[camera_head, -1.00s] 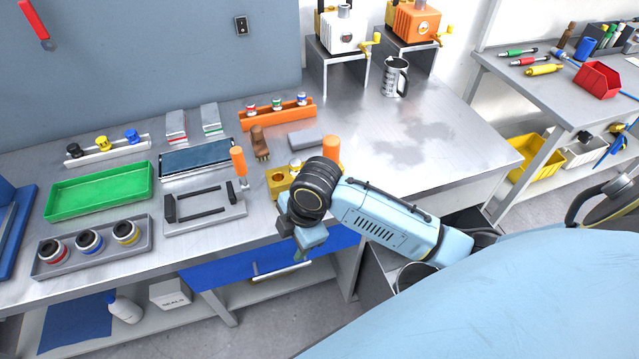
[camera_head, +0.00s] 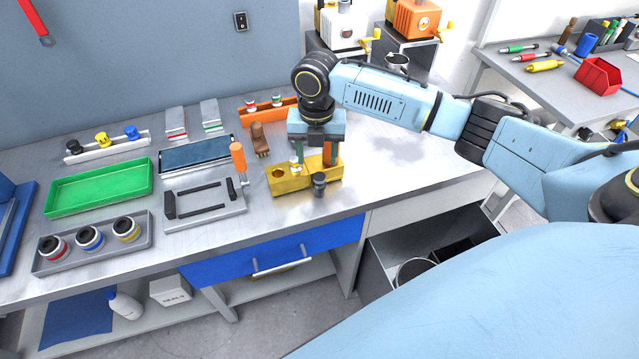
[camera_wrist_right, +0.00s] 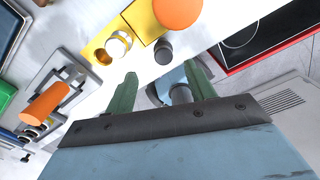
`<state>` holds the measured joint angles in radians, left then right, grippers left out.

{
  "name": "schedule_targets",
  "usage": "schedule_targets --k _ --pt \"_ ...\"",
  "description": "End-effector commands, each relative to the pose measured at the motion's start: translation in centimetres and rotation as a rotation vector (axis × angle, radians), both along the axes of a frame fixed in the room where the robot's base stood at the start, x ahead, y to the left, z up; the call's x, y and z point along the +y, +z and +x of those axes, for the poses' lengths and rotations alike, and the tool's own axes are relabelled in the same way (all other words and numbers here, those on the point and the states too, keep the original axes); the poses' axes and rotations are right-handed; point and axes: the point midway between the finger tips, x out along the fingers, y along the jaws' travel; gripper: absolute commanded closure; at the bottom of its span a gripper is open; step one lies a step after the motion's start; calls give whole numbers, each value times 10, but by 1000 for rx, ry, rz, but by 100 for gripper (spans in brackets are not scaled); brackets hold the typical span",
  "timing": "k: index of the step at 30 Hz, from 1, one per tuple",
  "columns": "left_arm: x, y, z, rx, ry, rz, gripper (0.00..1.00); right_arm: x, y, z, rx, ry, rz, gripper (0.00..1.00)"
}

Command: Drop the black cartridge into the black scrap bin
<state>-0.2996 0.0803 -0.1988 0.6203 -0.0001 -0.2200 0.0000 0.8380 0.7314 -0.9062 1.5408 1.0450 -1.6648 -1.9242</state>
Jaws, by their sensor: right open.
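A small dark cylinder (camera_head: 319,184), which looks like the black cartridge, stands upright on the bench at the front edge of the yellow block (camera_head: 290,184). It also shows beside that block in the right wrist view (camera_wrist_right: 163,50). My right gripper (camera_head: 314,162) is open, fingers pointing down, above and behind the cylinder at the yellow block. In the right wrist view the cylinder lies ahead of the open fingertips (camera_wrist_right: 161,72), with nothing gripped. A dark open bin (camera_head: 385,262) stands on the floor below the bench's right part; my body partly hides it. My left gripper is out of view.
An orange-handled fixture (camera_head: 239,160) stands left of the yellow block. A grey tray (camera_head: 150,243) holds capped cylinders. A green tray (camera_head: 100,188) and a white rail (camera_head: 108,149) with coloured caps are further left. Free bench surface lies right of the block.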

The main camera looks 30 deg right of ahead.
Motion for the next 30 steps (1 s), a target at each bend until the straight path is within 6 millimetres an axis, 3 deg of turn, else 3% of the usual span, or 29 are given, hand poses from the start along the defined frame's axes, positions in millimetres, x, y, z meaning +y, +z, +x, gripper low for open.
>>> schedule_targets --k 3,10,19,28,30 --pt "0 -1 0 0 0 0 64 0 -19 0 0 -2 0 46" --pt "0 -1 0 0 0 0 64 -1 -35 -1 0 -2 0 46" --pt "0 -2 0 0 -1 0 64 -4 -76 -5 -1 -3 -1 46" --pt "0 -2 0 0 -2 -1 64 -4 -80 -5 -3 -1 -1 46" --pt "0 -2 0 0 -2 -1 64 -3 -80 -5 -3 -1 -1 55"
